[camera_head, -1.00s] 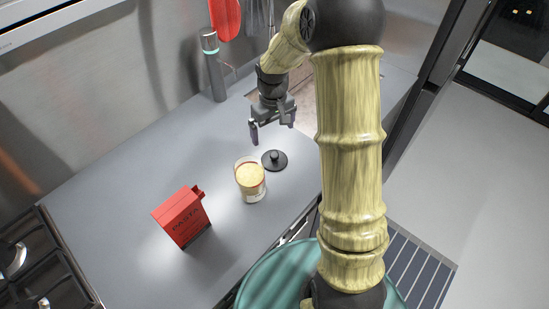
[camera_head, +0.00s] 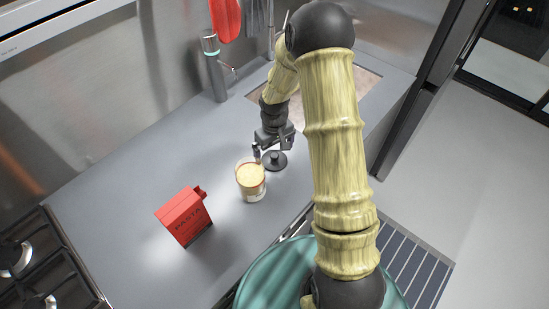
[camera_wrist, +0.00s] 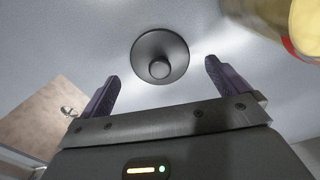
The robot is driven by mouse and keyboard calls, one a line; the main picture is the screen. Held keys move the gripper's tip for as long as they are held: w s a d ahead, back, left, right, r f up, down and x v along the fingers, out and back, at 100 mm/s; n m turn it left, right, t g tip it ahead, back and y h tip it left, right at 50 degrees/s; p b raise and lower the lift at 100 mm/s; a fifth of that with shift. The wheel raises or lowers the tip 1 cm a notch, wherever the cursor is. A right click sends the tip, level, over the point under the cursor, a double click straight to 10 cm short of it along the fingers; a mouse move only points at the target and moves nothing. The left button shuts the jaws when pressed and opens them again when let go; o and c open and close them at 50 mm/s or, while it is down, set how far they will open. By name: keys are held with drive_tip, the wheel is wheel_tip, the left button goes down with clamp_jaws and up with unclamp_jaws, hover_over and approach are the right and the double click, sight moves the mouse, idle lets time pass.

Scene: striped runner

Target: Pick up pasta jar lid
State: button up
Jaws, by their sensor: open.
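The pasta jar lid (camera_head: 275,163) is a dark round disc with a knob, lying flat on the grey counter. In the wrist view the lid (camera_wrist: 160,57) is ahead of my fingertips, between their lines, with its knob facing the camera. My gripper (camera_head: 272,151) is just above the lid in the head view and covers part of it. In the wrist view my gripper (camera_wrist: 162,77) is open, with nothing between its two fingers. The glass pasta jar (camera_head: 251,181) stands upright just left of the lid, filled with pale yellow contents. Its edge shows in the wrist view (camera_wrist: 262,14).
A grey cylinder (camera_head: 214,70) stands at the back near the sink (camera_head: 347,88). A stove (camera_head: 40,265) is at the far left. The counter between stove and box is clear.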

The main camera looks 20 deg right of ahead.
sight(275, 155)
drive_tip(key=shift+f+p, duration=0.3)
drive_tip(key=shift+f, duration=1.25)
drive_tip(key=c, duration=1)
